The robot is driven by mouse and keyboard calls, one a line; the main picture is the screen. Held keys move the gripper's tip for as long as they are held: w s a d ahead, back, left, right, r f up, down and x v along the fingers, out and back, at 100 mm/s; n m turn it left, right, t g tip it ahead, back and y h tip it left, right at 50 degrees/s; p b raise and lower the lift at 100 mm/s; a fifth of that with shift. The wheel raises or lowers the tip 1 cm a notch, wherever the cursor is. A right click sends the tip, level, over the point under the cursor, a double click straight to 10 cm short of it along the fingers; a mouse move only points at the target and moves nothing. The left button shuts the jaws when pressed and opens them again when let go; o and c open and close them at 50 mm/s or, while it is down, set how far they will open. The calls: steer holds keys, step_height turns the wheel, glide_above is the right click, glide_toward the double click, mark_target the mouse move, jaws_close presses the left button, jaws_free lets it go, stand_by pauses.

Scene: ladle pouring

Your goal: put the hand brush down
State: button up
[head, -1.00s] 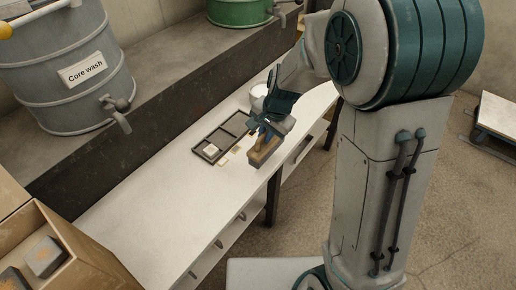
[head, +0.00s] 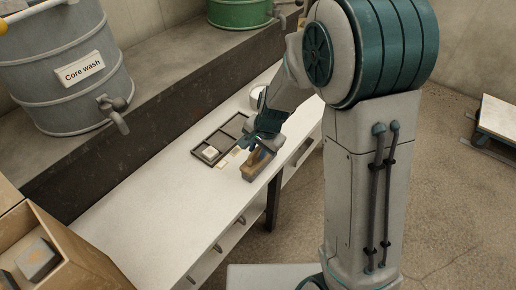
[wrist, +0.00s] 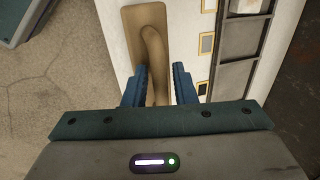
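The hand brush (head: 254,167) is a tan wooden block with a raised handle. In the head view it is at the front edge of the white bench (head: 150,220), under my gripper (head: 264,143). I cannot tell for sure whether its underside touches the bench. In the wrist view the brush (wrist: 131,32) points away from me, and its curved handle (wrist: 155,52) runs between the two blue fingers of my gripper (wrist: 159,78). The bristles are hidden.
A dark divided tray (head: 217,142) lies behind the brush, with small cards (head: 229,160) beside it. A white round container (head: 257,93) stands further along. A grey "Core wash" drum (head: 70,70) is on the raised ledge. The bench's near left stretch is clear.

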steer(key=shift+o, duration=0.3)
steer(key=p+v, duration=0.3)
steer(key=v, duration=0.9)
steer(key=s+d+r+n+h, duration=0.1)
steer(key=s+d+r+n, duration=0.1)
steer(key=s+d, duration=0.4)
steer(key=s+d+r+n+h, duration=0.1)
steer(key=s+d+r+n, duration=0.2)
steer(key=s, duration=0.7)
steer(key=d+n, duration=0.2)
steer(key=d, duration=0.1)
steer(key=shift+d+n, duration=0.15)
steer(key=shift+n, duration=0.15)
steer(key=shift+r, duration=0.2)
steer(key=a+r+p, duration=0.7)
steer(key=r+p, duration=0.3)
steer(key=r, duration=0.2)
steer(key=d+r+t+p, duration=0.1)
steer(key=d+r+p, duration=0.2)
steer(key=d, duration=0.3)
steer(key=shift+d+r+p, duration=0.3)
steer(key=shift+d+p, duration=0.05)
steer(key=shift+p, duration=0.35)
